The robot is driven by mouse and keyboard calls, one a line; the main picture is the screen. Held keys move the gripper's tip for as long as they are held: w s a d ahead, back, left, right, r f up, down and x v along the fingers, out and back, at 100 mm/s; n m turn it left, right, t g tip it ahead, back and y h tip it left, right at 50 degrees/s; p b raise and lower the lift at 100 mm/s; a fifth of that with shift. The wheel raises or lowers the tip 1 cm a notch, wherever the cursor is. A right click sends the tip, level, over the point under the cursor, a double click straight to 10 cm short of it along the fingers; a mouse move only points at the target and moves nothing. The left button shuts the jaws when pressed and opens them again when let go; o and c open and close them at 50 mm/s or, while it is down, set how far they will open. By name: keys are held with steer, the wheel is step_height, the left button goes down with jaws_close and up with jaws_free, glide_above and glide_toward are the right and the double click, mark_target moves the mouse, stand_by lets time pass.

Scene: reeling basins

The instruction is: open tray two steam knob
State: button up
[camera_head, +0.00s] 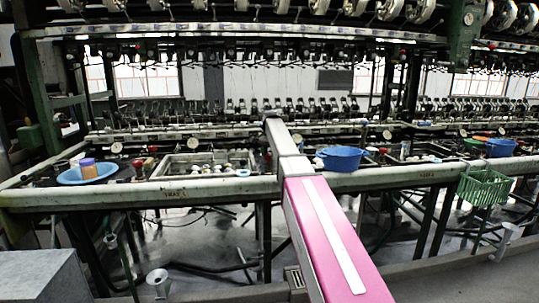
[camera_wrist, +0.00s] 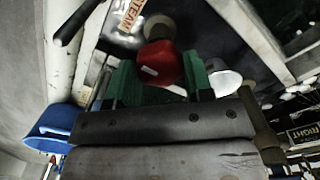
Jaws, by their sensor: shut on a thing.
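A red knob (camera_wrist: 158,62) with a pale mark sits between the green fingers of my gripper (camera_wrist: 160,80) in the wrist view. The fingers are closed on its sides. A white label reading STEAM (camera_wrist: 131,16) lies just above and left of the knob. A round pale part (camera_wrist: 160,27) shows right behind the knob. In the head view my pink and white arm reaches over the front beam (camera_head: 225,188), and I cannot make out my gripper. A tray label (camera_head: 428,175) is on the beam at right, too small to read surely.
A blue basin (camera_head: 340,158) stands on the beam right of my arm, and it shows at lower left in the wrist view (camera_wrist: 55,128). A green basket (camera_head: 485,187) hangs farther right. A black lever (camera_wrist: 76,22) and a RIGHT label (camera_wrist: 304,133) are near my gripper.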

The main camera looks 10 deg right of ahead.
steer(key=n, duration=0.3)
steer(key=shift+n, duration=0.4)
steer(key=n, duration=0.4)
steer(key=shift+n, duration=0.3)
steer(key=n, duration=0.4)
steer(key=shift+n, duration=2.5)
steer(key=o, duration=0.9)
